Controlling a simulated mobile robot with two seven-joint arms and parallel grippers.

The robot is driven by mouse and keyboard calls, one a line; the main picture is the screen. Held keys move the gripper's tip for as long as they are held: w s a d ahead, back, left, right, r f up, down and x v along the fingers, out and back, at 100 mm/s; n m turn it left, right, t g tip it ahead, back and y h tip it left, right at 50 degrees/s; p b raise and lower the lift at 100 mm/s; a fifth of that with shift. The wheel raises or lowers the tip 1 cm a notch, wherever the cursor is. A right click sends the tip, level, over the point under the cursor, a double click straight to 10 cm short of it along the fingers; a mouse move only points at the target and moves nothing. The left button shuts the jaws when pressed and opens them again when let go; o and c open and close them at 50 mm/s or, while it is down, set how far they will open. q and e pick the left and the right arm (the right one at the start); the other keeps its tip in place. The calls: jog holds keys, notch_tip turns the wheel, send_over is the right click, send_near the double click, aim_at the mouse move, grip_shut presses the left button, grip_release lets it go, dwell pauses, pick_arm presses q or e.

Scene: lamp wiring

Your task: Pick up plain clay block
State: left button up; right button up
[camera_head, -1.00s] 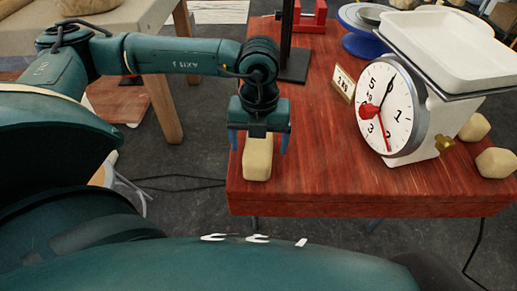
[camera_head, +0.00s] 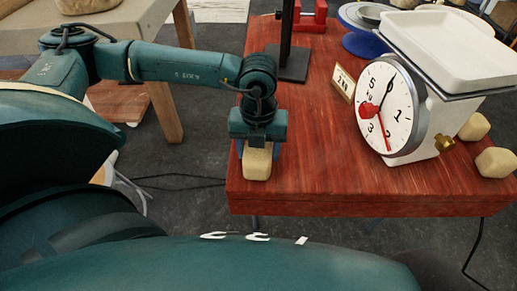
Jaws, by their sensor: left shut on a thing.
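The plain clay block (camera_head: 257,166) is a beige, rounded block at the front left corner of the red wooden table (camera_head: 330,180). My left gripper (camera_head: 257,150) comes down over it from above and is shut on it. The gripper hides the block's upper and rear part. The block appears to be still on the tabletop. My right gripper is not in view.
A white kitchen scale with a round dial (camera_head: 390,108) and a tray (camera_head: 450,48) stands at the right. Two beige blocks (camera_head: 495,162) lie beside it. A price card (camera_head: 343,83) and a black stand (camera_head: 287,65) are behind the gripper. The front middle of the table is clear.

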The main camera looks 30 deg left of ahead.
pick_arm(q)
grip_shut()
jog(key=shift+r, duration=0.1)
jog(key=shift+r, duration=0.1)
jog(key=shift+w+r, duration=0.1)
jog(key=shift+r, duration=0.15)
notch_tip(320, 180, up, 9)
jog(key=shift+r, duration=0.2)
